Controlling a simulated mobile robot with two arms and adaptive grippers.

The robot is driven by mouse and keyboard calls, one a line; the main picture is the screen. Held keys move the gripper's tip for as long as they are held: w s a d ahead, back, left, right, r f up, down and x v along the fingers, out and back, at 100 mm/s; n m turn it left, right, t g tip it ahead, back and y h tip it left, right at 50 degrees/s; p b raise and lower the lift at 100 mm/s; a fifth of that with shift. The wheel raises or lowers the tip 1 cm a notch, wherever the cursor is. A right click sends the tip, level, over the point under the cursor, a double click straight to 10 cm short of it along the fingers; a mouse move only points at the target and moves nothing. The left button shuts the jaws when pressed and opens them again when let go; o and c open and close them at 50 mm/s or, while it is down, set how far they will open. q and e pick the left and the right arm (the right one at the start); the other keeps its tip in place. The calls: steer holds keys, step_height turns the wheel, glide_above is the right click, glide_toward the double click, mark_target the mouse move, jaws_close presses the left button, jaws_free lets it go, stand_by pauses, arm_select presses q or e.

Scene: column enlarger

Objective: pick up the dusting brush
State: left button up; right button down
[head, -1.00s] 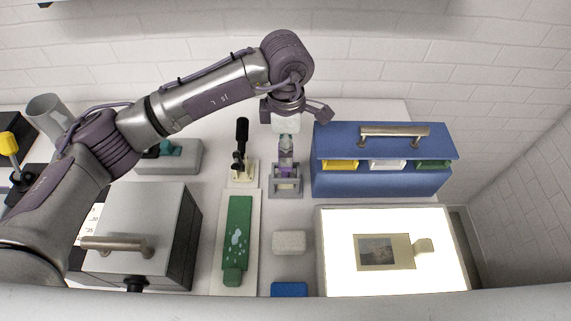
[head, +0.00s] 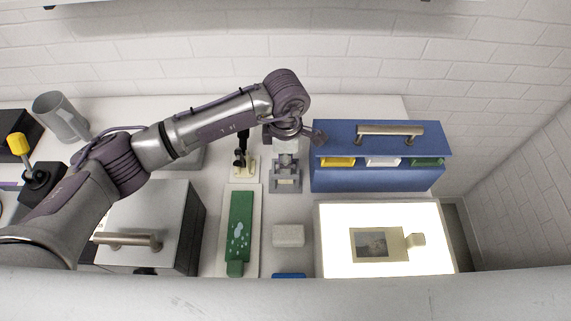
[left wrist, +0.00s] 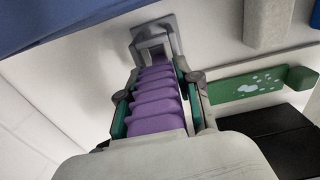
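The dusting brush, as I take it, is the purple ridged piece (left wrist: 157,108) in the left wrist view. Its far end sits in a grey holder (left wrist: 172,28), which also shows in the head view (head: 285,186). My left gripper (head: 286,147) is directly above the holder and hides most of the brush in the head view. In the left wrist view its green-padded fingers stand on both sides of the purple ridges, very close to them. I cannot tell whether the pads press on it. My right gripper is not in view.
A blue case (head: 380,178) with a metal handle stands close on the right. A black-handled tool (head: 243,150) stands close on the left. A green board (head: 240,222), a pale block (head: 289,235) and a lit panel (head: 433,260) lie in front. A grey box (head: 160,215) stands front left.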

arm_select(q)
jaws_close()
